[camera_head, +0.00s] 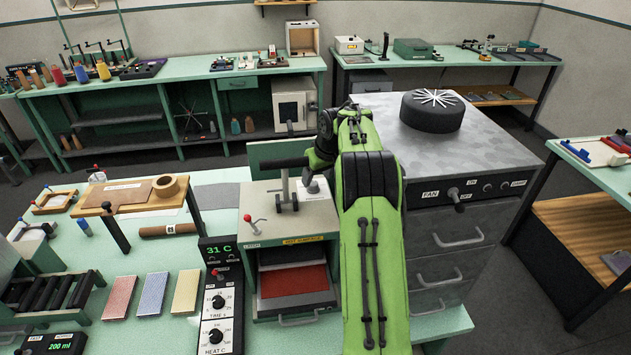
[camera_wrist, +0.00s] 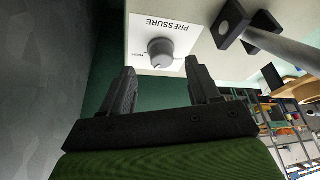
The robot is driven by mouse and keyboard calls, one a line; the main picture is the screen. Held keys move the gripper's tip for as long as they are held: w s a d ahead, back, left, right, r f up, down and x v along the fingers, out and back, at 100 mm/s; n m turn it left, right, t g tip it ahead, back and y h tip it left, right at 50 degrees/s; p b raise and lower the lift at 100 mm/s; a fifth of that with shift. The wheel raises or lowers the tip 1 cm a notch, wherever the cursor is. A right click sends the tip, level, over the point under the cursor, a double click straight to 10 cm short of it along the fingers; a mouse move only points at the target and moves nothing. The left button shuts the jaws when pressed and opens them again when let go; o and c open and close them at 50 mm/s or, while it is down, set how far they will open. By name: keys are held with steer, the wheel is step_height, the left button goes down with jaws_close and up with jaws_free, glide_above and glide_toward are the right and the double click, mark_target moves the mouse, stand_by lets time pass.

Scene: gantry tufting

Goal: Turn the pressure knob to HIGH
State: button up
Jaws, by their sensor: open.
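The pressure knob (camera_wrist: 160,50) is a grey round knob on a white plate marked PRESSURE (camera_wrist: 174,27), seen upside down in the wrist view. My gripper (camera_wrist: 160,72) is open in the wrist view, its two dark fingers apart with the knob showing between and just beyond their tips. The fingers do not appear to touch it. The small labels at the plate's sides are too small to read. In the head view the knob (camera_head: 313,187) shows only in part on top of the press (camera_head: 262,207), beside my green arm, which hides my gripper.
A black lever handle (camera_head: 284,163) stands on the press left of the knob; its bracket (camera_wrist: 232,22) is close by in the wrist view. A grey cabinet (camera_head: 470,150) with a round black fan unit (camera_head: 432,110) stands right of my arm. A control panel (camera_head: 219,300) is at the front left.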

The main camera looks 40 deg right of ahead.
mark_target(314, 183)
steer(key=x, duration=0.2)
steer(key=shift+w+a+f, duration=0.15)
steer(key=shift+w+f, duration=0.2)
steer(key=shift+f, duration=0.25)
